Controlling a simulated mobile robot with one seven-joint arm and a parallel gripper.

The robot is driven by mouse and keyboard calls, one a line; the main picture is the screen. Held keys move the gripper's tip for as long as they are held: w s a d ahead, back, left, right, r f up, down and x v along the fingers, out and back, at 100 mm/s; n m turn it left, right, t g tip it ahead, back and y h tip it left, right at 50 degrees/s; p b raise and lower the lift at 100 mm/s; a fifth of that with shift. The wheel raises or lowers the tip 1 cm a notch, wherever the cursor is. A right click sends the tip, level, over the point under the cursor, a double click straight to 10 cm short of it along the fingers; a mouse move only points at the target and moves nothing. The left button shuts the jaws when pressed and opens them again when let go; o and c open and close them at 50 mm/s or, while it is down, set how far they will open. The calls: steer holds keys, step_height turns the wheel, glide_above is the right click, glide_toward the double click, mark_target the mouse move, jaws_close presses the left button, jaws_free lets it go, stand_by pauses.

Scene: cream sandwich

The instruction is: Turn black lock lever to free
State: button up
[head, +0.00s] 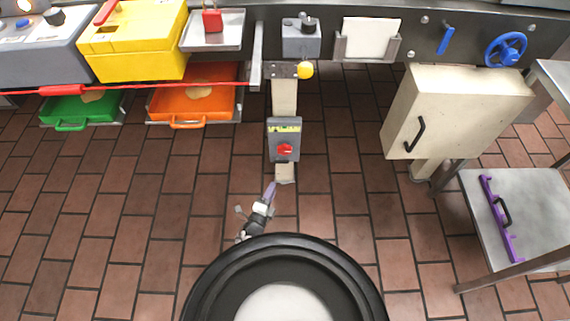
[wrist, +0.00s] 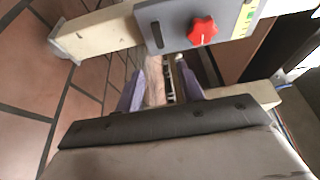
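A grey panel (head: 273,132) stands on a cream post in the middle of the head view, with a red star knob (head: 285,149) and a yellow-green label. In the wrist view the same panel (wrist: 222,22) shows the red knob (wrist: 202,30) and a narrow dark piece (wrist: 156,35). I cannot tell whether that piece is the black lock lever or a slot. My gripper (head: 269,190) is below the panel in the head view. In the wrist view its purple fingers stand apart with nothing held between them, so my gripper (wrist: 160,72) is open.
A grey box (head: 300,42) with a black knob (head: 309,24) sits on the back counter, behind a yellow ball (head: 305,70). A cream cabinet (head: 455,110) stands right, near a metal table (head: 535,205). Tiled floor (head: 120,200) at left is clear.

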mark_target(285, 162)
steer(key=shift+b+x, duration=2.4)
steer(key=shift+x, duration=3.7)
jaws_close()
